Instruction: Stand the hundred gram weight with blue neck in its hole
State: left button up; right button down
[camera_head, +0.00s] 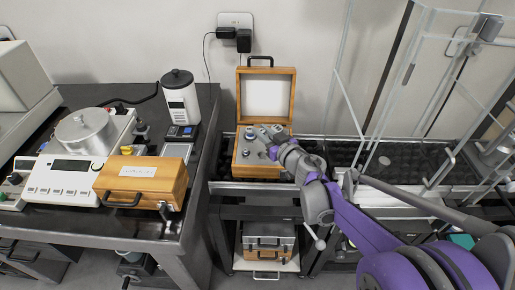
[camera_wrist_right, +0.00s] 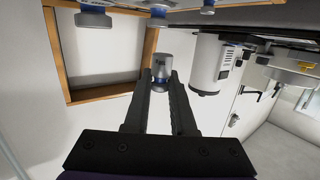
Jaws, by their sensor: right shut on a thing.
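My right gripper (camera_head: 268,136) is over the open wooden weight box (camera_head: 240,172). In the right wrist view the gripper (camera_wrist_right: 160,82) is shut on a small metal weight (camera_wrist_right: 159,64) with a blue neck, held between the fingertips. Its gram marking is not readable. The held weight appears apart from the other weights in the wrist view. In the head view, the gripper and arm hide part of the box's right side, and I cannot tell which hole lies under the weight. My left gripper is not in view.
The box's raised lid (camera_head: 266,98) stands behind the gripper. Other weights (camera_head: 250,134) stand in the box; several with blue bands show in the wrist view (camera_wrist_right: 93,17). Left, a dark table (camera_head: 150,100) bears a balance (camera_head: 65,178), a closed wooden case (camera_head: 140,182) and a white canister (camera_head: 180,100).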

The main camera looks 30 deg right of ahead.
aim_at(262, 151)
jog(key=f, duration=0.3)
jog(key=shift+s+f+b, duration=0.2)
jog(key=shift+b, duration=0.2)
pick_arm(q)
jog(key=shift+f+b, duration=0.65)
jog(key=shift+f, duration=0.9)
pick_arm(e)
jog(key=shift+f, duration=2.2)
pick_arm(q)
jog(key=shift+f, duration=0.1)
pick_arm(e)
jog(key=shift+f, duration=0.1)
jog(key=c, duration=1)
grip_release()
